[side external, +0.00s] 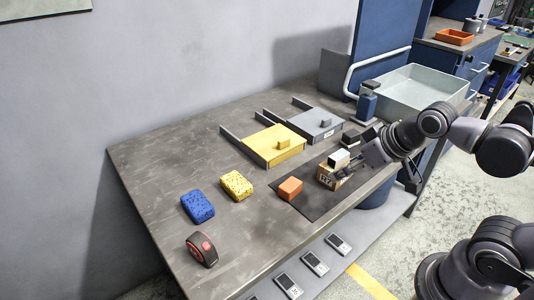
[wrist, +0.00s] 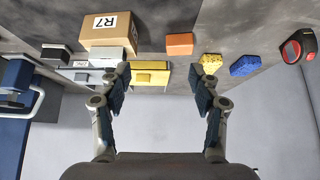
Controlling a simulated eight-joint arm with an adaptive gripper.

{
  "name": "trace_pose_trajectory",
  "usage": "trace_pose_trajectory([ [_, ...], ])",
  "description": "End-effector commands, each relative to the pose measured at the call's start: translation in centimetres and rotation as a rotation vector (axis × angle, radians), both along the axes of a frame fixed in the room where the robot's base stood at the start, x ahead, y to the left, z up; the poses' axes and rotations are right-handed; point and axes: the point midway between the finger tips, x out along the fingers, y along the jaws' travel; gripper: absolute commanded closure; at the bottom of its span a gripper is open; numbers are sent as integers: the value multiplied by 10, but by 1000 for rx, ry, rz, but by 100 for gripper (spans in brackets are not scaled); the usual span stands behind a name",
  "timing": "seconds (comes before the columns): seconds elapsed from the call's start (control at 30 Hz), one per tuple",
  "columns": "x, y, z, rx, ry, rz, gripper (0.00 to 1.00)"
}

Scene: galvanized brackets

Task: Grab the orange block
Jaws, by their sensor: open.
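The orange block (side external: 290,188) lies on the dark mat (side external: 313,205) near the front edge of the workbench, to the left of a cardboard box. It also shows in the wrist view (wrist: 180,43), in the upper part, just right of the middle. My gripper (side external: 352,166) is beside the cardboard box, to the right of the orange block and apart from it. In the wrist view both fingers (wrist: 159,74) are spread wide with nothing between them; the orange block shows beyond the fingertips, toward the right finger.
Yellow (side external: 236,186) and blue (side external: 198,206) sponges and a tape measure (side external: 202,250) lie left.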

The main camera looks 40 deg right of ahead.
Motion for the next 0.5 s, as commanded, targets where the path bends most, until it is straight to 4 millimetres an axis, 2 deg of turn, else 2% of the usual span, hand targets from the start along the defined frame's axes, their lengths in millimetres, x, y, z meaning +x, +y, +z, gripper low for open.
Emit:
trace_pose_trajectory([
  [0.33,3,1,2,-20,14,32,36],
  [0.5,20,6,11,-127,89,215,36],
])
